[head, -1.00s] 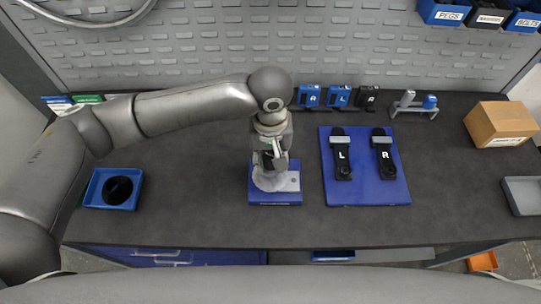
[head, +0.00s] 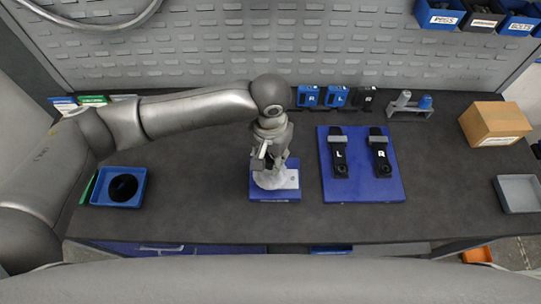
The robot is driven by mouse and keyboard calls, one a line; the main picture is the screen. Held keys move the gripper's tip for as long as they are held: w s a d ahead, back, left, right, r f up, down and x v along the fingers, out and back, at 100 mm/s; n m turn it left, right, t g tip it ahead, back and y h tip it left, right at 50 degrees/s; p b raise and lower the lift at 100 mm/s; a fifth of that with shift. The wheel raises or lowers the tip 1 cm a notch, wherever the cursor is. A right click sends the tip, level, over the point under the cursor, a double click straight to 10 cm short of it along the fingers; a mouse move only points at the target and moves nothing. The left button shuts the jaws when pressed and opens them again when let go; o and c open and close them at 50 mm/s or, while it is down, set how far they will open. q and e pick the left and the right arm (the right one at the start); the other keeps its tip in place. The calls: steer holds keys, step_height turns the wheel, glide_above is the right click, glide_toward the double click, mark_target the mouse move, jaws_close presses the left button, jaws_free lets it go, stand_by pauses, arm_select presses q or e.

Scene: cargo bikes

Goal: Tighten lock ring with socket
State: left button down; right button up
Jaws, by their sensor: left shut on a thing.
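My left gripper (head: 264,161) points down over a small blue fixture (head: 275,195) at the middle of the bench. It is shut on what seems to be the socket, mostly hidden by the fingers and wrist. A light grey rounded part (head: 271,180) sits on the fixture directly below the fingers. The lock ring cannot be made out; the gripper covers that spot. Whether the socket touches the ring cannot be told. My right gripper is not in view.
A blue tray (head: 140,189) with a black disc stands left. A cardboard box (head: 495,123) and a grey tray (head: 520,195) are right. Bench between is clear.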

arm_select(q)
steer(key=shift+s+f, duration=0.25)
steer(key=shift+r+m+p, duration=0.15)
steer(key=shift+m+p, duration=0.35)
steer(key=shift+m, duration=0.4)
steer(key=m+p, duration=0.1)
steer(key=m, duration=0.2)
steer(key=shift+f+m, duration=0.2)
steer(key=shift+m, duration=0.8)
steer(key=m+p, duration=0.1)
steer(key=m, duration=0.1)
steer(key=shift+r+m, duration=0.15)
steer(key=shift+m, duration=0.25)
steer(key=m+p, duration=0.1)
steer(key=m, duration=0.2)
steer(key=shift+m, duration=0.3)
